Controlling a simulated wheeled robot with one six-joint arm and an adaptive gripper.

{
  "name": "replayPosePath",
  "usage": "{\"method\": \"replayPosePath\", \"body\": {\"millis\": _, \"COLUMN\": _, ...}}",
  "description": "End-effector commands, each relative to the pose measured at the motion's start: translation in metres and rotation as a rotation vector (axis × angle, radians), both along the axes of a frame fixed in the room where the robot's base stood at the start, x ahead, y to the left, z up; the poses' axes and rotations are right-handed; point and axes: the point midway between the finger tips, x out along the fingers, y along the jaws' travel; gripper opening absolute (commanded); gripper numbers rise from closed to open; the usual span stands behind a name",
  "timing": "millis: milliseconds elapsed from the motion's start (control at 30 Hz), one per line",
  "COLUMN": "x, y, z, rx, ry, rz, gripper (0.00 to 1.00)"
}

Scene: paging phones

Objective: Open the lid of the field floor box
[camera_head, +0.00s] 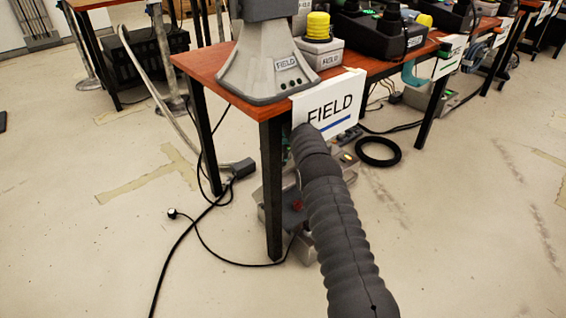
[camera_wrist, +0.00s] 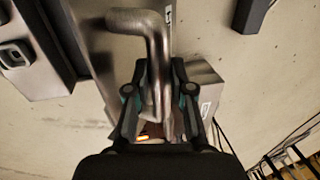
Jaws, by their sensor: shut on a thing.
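The field floor box (camera_head: 294,218) is a grey box on the floor under the near table end. It has a red part on it and is mostly hidden behind the table leg and my arm. In the wrist view, a bent metal handle (camera_wrist: 156,45) runs between the fingers of my gripper (camera_wrist: 160,78), which is shut on it. A grey metal panel (camera_wrist: 93,42) lies behind the handle and looks like the lid. I cannot tell how far the lid is raised. My gripper is hidden behind my arm in the head view.
The wooden table (camera_head: 190,62) carries a grey FIELD stand (camera_head: 270,75), and a white FIELD sign (camera_head: 328,105) hangs on its edge. A black ring (camera_head: 378,152) and loose black cables (camera_head: 190,226) lie on the floor. The floor at left is mostly clear.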

Motion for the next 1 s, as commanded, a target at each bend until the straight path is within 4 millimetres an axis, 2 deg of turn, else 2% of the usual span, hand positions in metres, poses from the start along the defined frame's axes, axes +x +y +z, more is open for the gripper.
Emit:
{"method": "replayPosePath", "body": {"millis": 100, "x": -0.0013, "y": 0.0055, "z": -0.0035, "rx": 0.002, "ry": 0.007, "rz": 0.002, "gripper": 0.00}}
{"method": "replayPosePath", "body": {"millis": 567, "x": -0.0009, "y": 0.0071, "z": -0.0026, "rx": 0.001, "ry": 0.006, "rz": 0.004, "gripper": 0.00}}
{"method": "replayPosePath", "body": {"millis": 600, "x": -0.0008, "y": 0.0071, "z": -0.0026, "rx": 0.000, "ry": 0.005, "rz": 0.004, "gripper": 0.29}}
{"method": "replayPosePath", "body": {"millis": 667, "x": -0.0006, "y": 0.0067, "z": -0.0023, "rx": 0.001, "ry": 0.004, "rz": 0.004, "gripper": 0.44}}
{"method": "replayPosePath", "body": {"millis": 700, "x": -0.0004, "y": 0.0065, "z": -0.0019, "rx": 0.000, "ry": 0.004, "rz": 0.004, "gripper": 0.47}}
{"method": "replayPosePath", "body": {"millis": 1000, "x": 0.0005, "y": 0.0027, "z": 0.0000, "rx": -0.001, "ry": 0.001, "rz": 0.000, "gripper": 0.47}}
